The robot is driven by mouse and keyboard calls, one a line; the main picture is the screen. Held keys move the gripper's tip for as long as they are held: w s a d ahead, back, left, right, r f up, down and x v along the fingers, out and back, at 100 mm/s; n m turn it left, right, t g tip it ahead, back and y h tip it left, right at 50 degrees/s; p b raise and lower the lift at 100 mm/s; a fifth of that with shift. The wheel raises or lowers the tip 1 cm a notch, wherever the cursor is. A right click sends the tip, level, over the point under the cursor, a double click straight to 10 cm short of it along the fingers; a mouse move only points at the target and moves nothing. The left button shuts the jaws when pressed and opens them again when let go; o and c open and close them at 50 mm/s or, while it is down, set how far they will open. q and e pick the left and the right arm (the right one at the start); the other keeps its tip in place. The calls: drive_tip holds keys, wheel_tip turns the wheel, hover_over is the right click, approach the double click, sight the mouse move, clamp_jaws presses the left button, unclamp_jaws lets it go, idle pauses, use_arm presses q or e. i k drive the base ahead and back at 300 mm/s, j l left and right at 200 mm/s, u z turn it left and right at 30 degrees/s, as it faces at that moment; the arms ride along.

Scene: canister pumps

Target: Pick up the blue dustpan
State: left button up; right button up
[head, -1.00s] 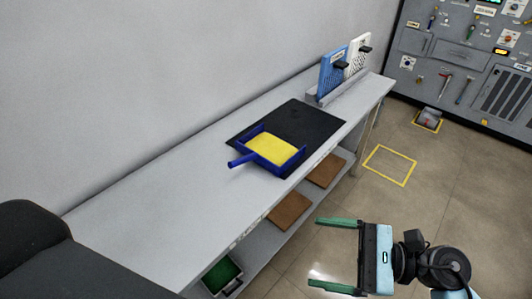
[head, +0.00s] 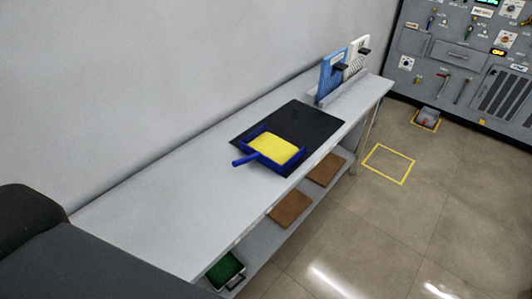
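The blue dustpan (head: 299,163) lies on the black mat (head: 313,120) on the long grey bench (head: 178,193). Its blue handle (head: 244,160) points left, past the mat's edge and over the bare bench top. A yellow pad-like thing (head: 277,148) fills the pan. Neither of my grippers shows in the head view now, and nothing touches the dustpan.
A blue panel (head: 332,76) and a white panel (head: 357,55) stand in a rack at the bench's far end. Brown boards (head: 290,207) and a green-lined bin (head: 224,270) sit on the lower shelf. The floor in front is clear.

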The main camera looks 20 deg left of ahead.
sight(277, 155)
drive_tip(key=u, duration=0.75)
drive_tip(key=i+l+u, duration=0.1)
drive_tip(key=u, duration=0.25)
drive_tip(key=l+u, duration=0.35)
drive_tip(key=i+l+u, duration=0.1)
drive_tip(key=u, duration=0.25)
drive_tip(key=k+l+u, duration=0.1)
drive_tip(key=l+u, duration=0.4)
drive_tip(key=l, duration=1)
drive_tip(key=k+l+u, duration=0.1)
drive_tip(key=l, duration=0.35)
